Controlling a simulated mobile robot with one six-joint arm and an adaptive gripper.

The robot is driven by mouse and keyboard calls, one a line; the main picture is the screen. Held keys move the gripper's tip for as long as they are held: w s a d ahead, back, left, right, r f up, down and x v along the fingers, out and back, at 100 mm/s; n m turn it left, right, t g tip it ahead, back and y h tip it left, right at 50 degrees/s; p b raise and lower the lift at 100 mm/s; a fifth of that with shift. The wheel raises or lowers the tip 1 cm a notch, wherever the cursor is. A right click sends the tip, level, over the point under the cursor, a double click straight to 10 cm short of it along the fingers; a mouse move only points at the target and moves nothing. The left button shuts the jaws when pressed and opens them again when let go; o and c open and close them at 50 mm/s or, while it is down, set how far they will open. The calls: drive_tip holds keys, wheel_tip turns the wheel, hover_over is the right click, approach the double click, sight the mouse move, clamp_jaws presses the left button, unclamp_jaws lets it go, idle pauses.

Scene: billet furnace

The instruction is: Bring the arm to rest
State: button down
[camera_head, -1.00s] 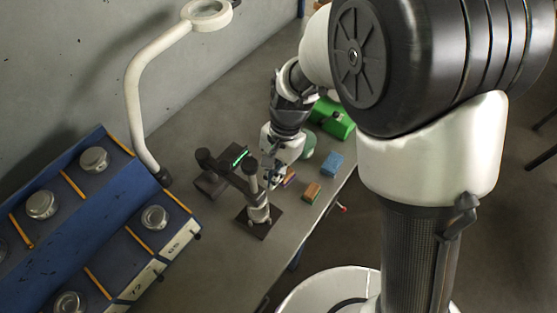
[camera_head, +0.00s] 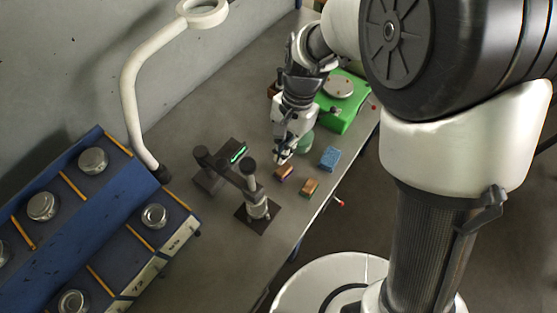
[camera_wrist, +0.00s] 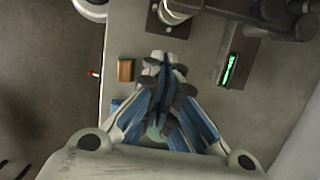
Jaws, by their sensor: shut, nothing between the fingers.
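My gripper (camera_head: 281,158) points down over the grey bench in the head view, its fingertips together. It is just above and behind a small brown block with a purple underside (camera_head: 284,173), and I cannot tell the exact gap. In the wrist view the closed blue-and-white fingers of my gripper (camera_wrist: 163,60) fill the middle, with nothing between them. My arm reaches down from the upper right of the head view.
A dark stand (camera_head: 252,190) and a device with a green display (camera_head: 238,153) stand left of my gripper. An orange-brown block (camera_head: 310,187), a blue block (camera_head: 329,157) and a green scale (camera_head: 343,105) lie right. A blue rack (camera_head: 60,215) and lamp (camera_head: 133,100) are further left.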

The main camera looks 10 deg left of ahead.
drive_tip(key=v, duration=0.4)
drive_tip(key=shift+r+p, duration=0.3)
drive_tip(key=shift+r, duration=0.1)
